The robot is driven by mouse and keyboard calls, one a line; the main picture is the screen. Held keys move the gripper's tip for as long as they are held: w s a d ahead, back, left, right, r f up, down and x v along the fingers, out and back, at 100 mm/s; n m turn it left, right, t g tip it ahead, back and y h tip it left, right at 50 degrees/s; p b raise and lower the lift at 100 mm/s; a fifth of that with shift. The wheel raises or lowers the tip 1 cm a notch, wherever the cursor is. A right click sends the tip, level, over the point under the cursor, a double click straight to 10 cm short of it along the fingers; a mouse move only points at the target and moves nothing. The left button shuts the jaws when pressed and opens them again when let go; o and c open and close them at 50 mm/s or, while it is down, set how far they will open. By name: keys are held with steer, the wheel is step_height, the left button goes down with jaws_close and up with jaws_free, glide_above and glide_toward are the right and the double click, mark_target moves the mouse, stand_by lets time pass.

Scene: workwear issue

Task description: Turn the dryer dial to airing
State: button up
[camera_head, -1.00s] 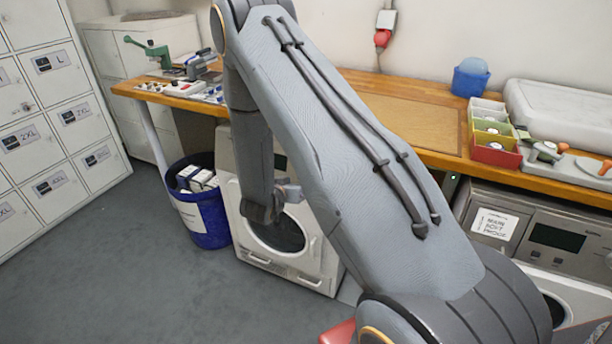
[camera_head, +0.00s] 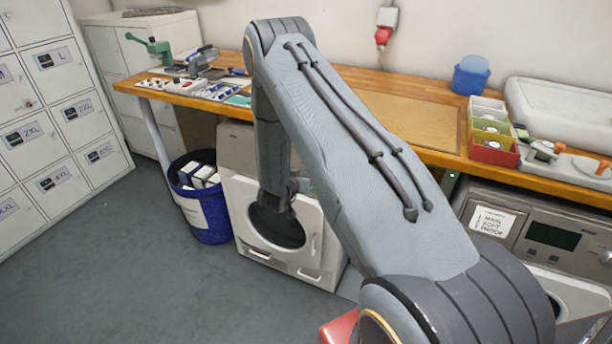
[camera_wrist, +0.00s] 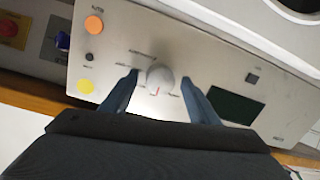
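The dryer dial (camera_wrist: 160,75) is a round grey knob on a light metal control panel (camera_wrist: 225,72) in the wrist view. A red mark shows on its lower side, and the small labels around it are too blurred to read. My gripper (camera_wrist: 159,79) is open, with one dark blue finger on each side of the dial. I cannot tell whether either finger touches it.
The panel carries an orange button (camera_wrist: 94,25), a yellow button (camera_wrist: 85,86) and a dark display (camera_wrist: 237,107). A wooden bench (camera_head: 410,120) runs above the machines. A blue bin (camera_head: 205,215) stands left of the white machine, and a second machine (camera_head: 535,250) stands at right.

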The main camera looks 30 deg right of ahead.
steer(key=c, duration=1)
steer(key=shift+n, duration=0.3)
steer(key=n+b, duration=0.2)
steer(key=n, duration=0.2)
steer(key=shift+g, duration=0.4)
steer(key=shift+a+n+h+b, duration=0.1)
steer(key=shift+n+h+b, duration=0.3)
steer(key=shift+n, duration=1.4)
steer(key=o, duration=1)
steer(key=shift+o, duration=0.2)
